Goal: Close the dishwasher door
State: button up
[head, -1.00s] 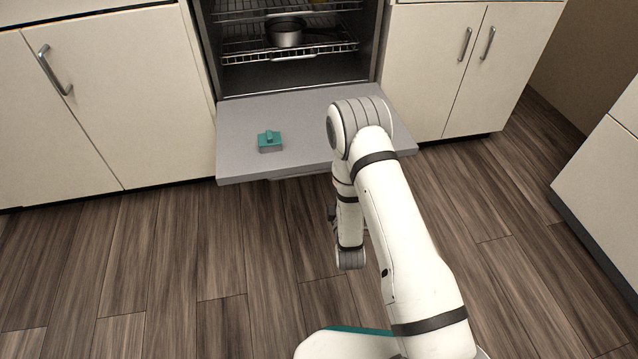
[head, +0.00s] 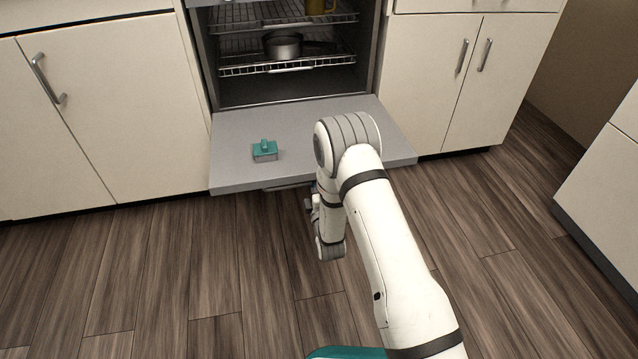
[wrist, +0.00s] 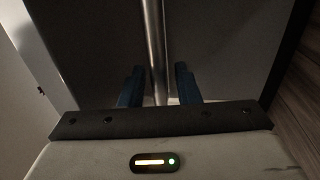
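The dishwasher door (head: 345,130) is folded down flat, open, in the head view. A teal-and-grey box with a small knob (head: 265,151) lies on its inner face. The door's handle (head: 288,185) shows partly under the front edge. In the wrist view the handle is a metal bar (wrist: 156,45) running between the two blue fingers of my gripper (wrist: 158,85). The fingers stand apart on either side of the bar, with gaps showing. In the head view my gripper is mostly hidden behind my arm, under the door's front edge.
The wooden floor (head: 150,280) before the door is clear.

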jog(key=shift+c, duration=0.6)
grip_shut()
